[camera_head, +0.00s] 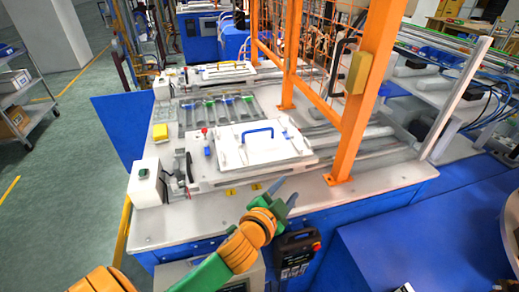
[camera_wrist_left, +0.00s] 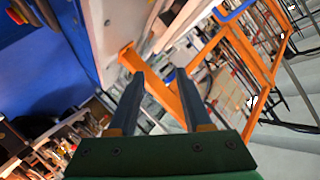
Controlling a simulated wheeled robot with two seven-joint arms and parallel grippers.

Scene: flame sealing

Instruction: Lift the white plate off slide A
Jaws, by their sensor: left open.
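The white plate (camera_head: 236,157), with a blue handle (camera_head: 257,133) on top, lies flat on the near white slide (camera_head: 210,182) on the workbench. I take this slide to be slide A; no readable lettering confirms it. My left gripper (camera_head: 285,191) is open and empty, in front of the plate and apart from it, near the bench's front edge. Its two dark fingers (camera_wrist_left: 158,78) stand apart in the left wrist view with nothing between them. A blue bar, possibly the handle, shows at the top of that view (camera_wrist_left: 234,10). My right gripper is not in view.
An orange post (camera_head: 352,130) rises from the bench right of the plate. A second slide with a similar plate (camera_head: 225,72) lies farther back. Coloured fixtures (camera_head: 215,110) stand between them. A white box with a green button (camera_head: 149,184) stands at left.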

